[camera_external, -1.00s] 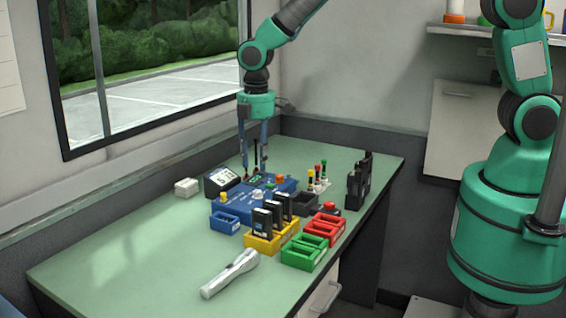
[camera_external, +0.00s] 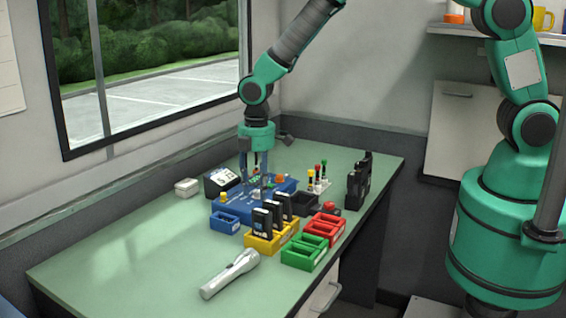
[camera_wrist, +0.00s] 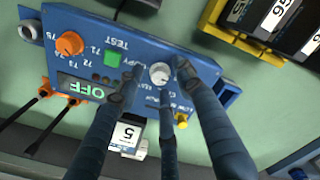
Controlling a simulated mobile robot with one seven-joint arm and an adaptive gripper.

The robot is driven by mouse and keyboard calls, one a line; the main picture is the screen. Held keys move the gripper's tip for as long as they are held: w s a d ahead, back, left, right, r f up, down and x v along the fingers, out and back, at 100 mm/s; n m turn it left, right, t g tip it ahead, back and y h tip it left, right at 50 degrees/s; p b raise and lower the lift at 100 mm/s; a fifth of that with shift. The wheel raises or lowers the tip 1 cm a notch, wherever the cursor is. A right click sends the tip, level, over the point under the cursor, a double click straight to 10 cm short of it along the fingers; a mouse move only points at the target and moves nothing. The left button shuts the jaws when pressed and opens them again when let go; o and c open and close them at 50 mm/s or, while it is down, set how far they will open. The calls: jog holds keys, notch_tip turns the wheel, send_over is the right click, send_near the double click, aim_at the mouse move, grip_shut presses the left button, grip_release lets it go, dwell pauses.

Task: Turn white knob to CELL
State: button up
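The blue panel (camera_external: 235,199) stands on the green table; it also fills the upper part of the wrist view (camera_wrist: 205,68), with its lettering upside down. The white knob (camera_wrist: 160,72) is on its face, beside the green TEST button (camera_wrist: 113,58). The small lettering around the knob is too blurred to read fully. My gripper (camera_wrist: 162,78) has dark blue fingers around the knob, with gaps showing beside it, so it looks open. In the external view my gripper (camera_external: 254,186) points down at the panel, and its fingers partly hide the knob.
The panel also has an orange knob (camera_wrist: 70,43), an OFF display (camera_wrist: 85,92) and a yellow button (camera_wrist: 181,120). Yellow (camera_external: 262,245), green (camera_external: 303,255) and red (camera_external: 326,226) bins and a flashlight (camera_external: 230,274) lie in front.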

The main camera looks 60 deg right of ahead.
grip_shut()
jog(key=shift+m, duration=0.4)
jog(key=m+p, duration=0.2)
jog(key=m, duration=0.3)
jog(key=shift+r, duration=0.1)
jog(key=m+p, duration=0.2)
jog(key=m, duration=0.4)
jog(key=shift+w, duration=0.1)
dwell(0.4)
grip_release()
